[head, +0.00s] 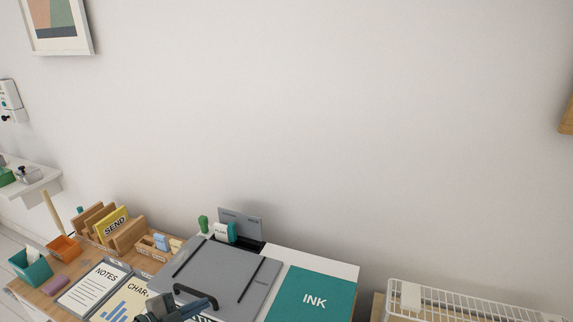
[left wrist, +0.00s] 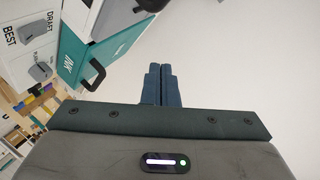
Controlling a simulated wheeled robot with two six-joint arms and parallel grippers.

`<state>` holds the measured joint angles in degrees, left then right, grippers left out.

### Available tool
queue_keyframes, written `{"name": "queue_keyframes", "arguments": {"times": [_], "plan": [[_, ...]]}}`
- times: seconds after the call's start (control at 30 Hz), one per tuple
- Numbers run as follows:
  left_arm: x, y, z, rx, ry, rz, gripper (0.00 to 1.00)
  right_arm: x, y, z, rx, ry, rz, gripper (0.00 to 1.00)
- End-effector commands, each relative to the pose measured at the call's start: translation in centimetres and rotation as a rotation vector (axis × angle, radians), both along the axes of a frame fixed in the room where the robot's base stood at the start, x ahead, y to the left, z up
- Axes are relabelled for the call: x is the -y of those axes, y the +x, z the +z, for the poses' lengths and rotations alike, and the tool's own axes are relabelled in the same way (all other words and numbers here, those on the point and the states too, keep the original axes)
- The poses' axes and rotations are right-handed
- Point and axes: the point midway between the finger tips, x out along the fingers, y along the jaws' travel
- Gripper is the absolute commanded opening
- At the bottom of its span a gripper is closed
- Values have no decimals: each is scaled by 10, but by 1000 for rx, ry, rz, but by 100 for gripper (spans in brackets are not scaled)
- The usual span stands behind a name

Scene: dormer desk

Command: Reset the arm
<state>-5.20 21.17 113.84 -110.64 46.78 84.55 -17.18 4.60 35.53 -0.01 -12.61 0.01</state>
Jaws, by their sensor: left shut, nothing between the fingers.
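My left gripper (head: 172,308) shows at the bottom edge of the head view, in front of the grey lid of the desk machine. In the left wrist view its two dark blue fingers (left wrist: 161,85) lie together, with nothing between them. They point at pale blank surface. Most of the left arm is out of frame. My right gripper is not in view.
The machine has a grey lid (head: 228,272) and a teal INK panel (head: 312,295). A black handle (head: 195,294) is close to my left gripper. Left are NOTES (head: 95,285) and a SEND sorter (head: 115,227); right is a white wire rack (head: 460,306).

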Motion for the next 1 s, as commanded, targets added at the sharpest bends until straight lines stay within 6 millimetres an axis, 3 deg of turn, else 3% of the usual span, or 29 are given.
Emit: {"name": "queue_keyframes", "arguments": {"times": [0.1,0.2,0.3,0.4,0.57,0.7,0.9,1.0], "plan": [[5,-6,48,199,-185,99,0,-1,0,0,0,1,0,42],[-9,-11,81,322,-322,238,0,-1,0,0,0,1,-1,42],[-34,-18,102,392,-436,418,0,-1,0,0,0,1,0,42],[-65,-29,107,401,-521,624,0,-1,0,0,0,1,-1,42],[-110,-54,82,282,-587,963,0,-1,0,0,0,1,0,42],[-132,-87,36,44,-567,1216,0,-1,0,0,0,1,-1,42],[-121,-151,-33,-404,-444,1395,0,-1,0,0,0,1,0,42],[-107,-179,-54,-584,-376,1404,0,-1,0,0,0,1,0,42]]}}
